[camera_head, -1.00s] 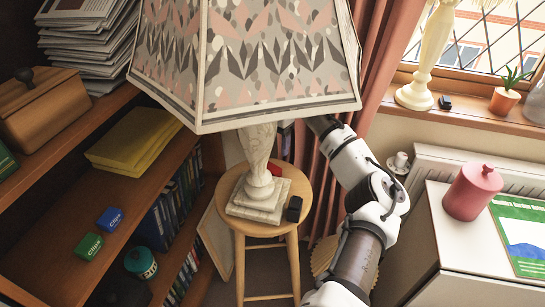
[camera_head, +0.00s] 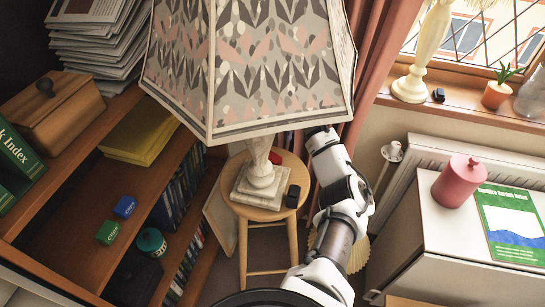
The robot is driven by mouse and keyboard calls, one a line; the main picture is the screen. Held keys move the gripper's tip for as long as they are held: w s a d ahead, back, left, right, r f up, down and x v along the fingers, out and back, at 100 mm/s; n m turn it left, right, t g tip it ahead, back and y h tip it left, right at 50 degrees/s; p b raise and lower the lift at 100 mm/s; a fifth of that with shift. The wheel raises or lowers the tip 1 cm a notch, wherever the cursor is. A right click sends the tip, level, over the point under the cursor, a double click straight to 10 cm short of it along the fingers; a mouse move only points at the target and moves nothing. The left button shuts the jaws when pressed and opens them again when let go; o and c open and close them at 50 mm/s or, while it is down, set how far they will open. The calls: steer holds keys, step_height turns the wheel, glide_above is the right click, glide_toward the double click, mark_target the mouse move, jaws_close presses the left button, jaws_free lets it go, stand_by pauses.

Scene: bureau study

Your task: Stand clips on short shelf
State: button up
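A blue box marked clips (camera_head: 125,207) and a green box of the same kind (camera_head: 108,232) stand on the wooden shelf (camera_head: 75,240) at the left, close together with a small gap. My white and black arm reaches up from the bottom middle, and its far end passes behind the patterned lampshade (camera_head: 265,70). My gripper is hidden there, so I cannot see its fingers or whether it holds anything. Which shelf is the short one I cannot tell.
A lamp on a marble-like base (camera_head: 260,187) stands on a round wooden stool (camera_head: 262,214) with a small black object (camera_head: 293,196) and a red one. A teal tin (camera_head: 151,241) sits below the clips boxes. A white cabinet (camera_head: 450,235) with a pink jar (camera_head: 459,181) is at right.

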steer(key=b, duration=0.1)
glide_above(275, 154)
step_height(275, 154, down, 6)
steer(key=shift+r, duration=0.25)
steer(key=shift+s+a+f+p, duration=0.1)
steer(key=shift+f+p, duration=0.95)
steer(key=shift+f, duration=1.6)
steer(key=c, duration=1.1)
steer(key=shift+c, duration=0.2)
steer(key=shift+r, duration=0.1)
